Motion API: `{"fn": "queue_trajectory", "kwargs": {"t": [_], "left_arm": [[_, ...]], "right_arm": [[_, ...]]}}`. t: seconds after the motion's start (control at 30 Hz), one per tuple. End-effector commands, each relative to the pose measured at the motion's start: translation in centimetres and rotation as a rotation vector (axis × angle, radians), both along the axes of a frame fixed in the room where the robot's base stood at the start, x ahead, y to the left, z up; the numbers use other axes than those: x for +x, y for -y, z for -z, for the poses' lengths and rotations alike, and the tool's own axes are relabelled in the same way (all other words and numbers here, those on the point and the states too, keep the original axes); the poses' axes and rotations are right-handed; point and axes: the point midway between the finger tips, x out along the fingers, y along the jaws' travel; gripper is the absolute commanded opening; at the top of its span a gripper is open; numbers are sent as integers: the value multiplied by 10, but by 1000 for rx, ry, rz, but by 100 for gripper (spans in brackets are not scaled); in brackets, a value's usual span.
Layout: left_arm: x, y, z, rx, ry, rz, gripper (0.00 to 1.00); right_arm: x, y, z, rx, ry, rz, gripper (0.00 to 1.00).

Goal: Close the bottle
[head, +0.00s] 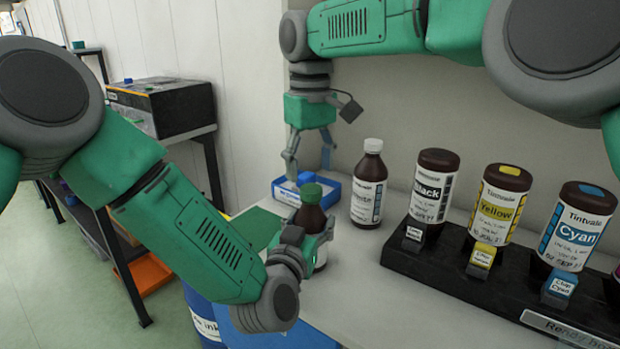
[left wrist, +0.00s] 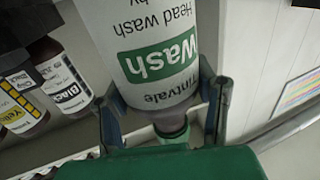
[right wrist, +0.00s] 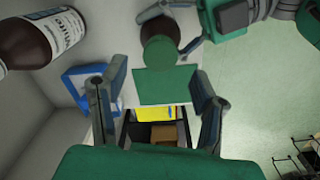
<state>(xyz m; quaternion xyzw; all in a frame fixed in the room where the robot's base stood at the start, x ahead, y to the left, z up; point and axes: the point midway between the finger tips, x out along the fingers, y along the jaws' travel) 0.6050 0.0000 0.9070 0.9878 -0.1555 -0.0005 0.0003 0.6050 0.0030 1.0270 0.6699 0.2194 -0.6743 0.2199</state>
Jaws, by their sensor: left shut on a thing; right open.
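A brown wash bottle (head: 309,219) with a green cap (head: 311,192) stands at the shelf's left front. Its white label with a green "Wash" band (left wrist: 160,58) fills the left wrist view. My left gripper (head: 312,242) is shut around the bottle's body. The cap sits on the bottle's neck; I cannot tell how tight it is. My right gripper (head: 309,160) is open and empty, behind and above the bottle, over a blue tray (head: 333,190). In the right wrist view the round cap (right wrist: 159,52) lies beyond the fingertips, between them in the picture.
A brown bottle with a white cap (head: 369,187) stands right of the tray. Black (head: 434,188), Yellow (head: 498,205) and Cyan (head: 574,228) bottles stand in a dark rack (head: 440,265) at the right. A green mat (head: 256,226) lies left of the wash bottle.

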Motion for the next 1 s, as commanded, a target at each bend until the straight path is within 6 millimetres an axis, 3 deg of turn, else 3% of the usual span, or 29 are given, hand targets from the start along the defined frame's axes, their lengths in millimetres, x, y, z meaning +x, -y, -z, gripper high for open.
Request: {"fn": "queue_trajectory", "kwargs": {"t": [0.33,0.63,1.0], "left_arm": [[0,0,0,0,0,-1,0],[0,0,0,0,0,-1,0],[0,0,0,0,0,-1,0]], "right_arm": [[0,-1,-4,1,-1,-26,53],[0,0,-34,3,-1,-293,53],[0,0,-35,2,-2,-312,53]]}}
